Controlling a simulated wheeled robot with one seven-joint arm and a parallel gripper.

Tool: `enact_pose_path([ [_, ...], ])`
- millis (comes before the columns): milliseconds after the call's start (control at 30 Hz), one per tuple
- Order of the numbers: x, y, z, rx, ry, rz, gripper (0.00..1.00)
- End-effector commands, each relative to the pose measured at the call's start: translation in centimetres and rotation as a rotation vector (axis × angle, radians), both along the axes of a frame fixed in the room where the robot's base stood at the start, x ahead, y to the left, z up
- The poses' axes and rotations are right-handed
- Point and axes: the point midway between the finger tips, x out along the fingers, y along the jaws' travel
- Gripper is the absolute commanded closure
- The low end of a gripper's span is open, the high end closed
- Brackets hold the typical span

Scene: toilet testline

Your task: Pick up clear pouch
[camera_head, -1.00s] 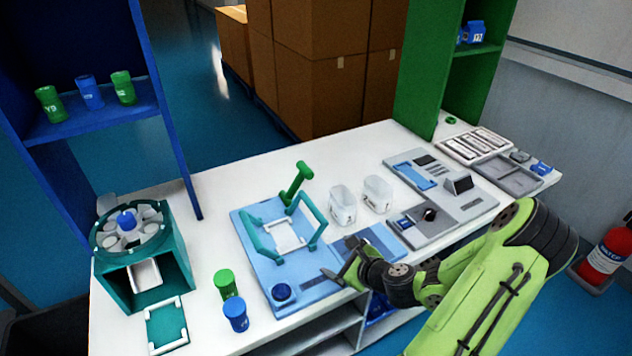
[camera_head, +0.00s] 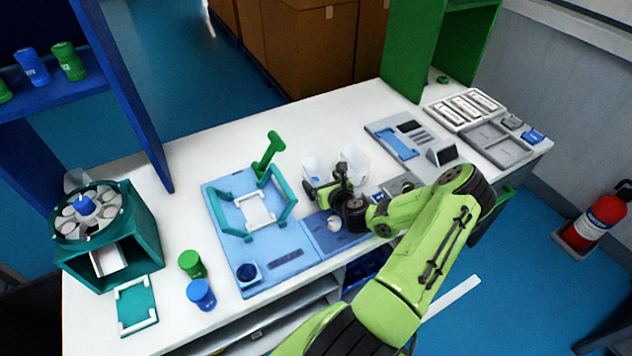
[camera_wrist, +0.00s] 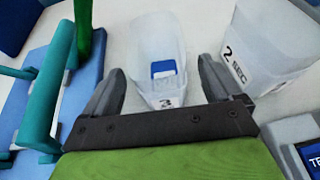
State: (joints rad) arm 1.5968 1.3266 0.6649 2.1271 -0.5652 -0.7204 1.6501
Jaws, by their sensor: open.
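Two clear, whitish open-topped pouches stand side by side on the white bench. In the head view the left one (camera_head: 312,170) is partly hidden by my gripper (camera_head: 322,187), and the right one (camera_head: 356,162) is just beside it. In the wrist view my gripper (camera_wrist: 160,85) is open, with one dark finger on each side of the pouch marked 3 (camera_wrist: 150,45). A blue patch shows within that pouch's outline. The pouch marked 2 (camera_wrist: 268,50) stands to the right, outside the fingers. I cannot tell whether either finger touches a pouch.
A blue fixture with teal handles (camera_head: 225,233) lies left of the pouches. A grey device panel (camera_head: 412,150) lies to the right. A green bottle (camera_head: 191,264) and a blue bottle (camera_head: 201,294) stand near the front edge, beside a teal rotary machine (camera_head: 140,235).

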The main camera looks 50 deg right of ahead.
Motion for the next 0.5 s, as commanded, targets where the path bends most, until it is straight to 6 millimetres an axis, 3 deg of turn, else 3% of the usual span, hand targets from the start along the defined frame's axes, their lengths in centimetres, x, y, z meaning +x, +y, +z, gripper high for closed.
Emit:
enact_pose_path([
  [300,4.4,-1.7,-2.0,-0.002,0.000,0.002,0.08],
  [500,4.8,-1.9,-2.2,0.000,0.001,0.001,0.08],
])
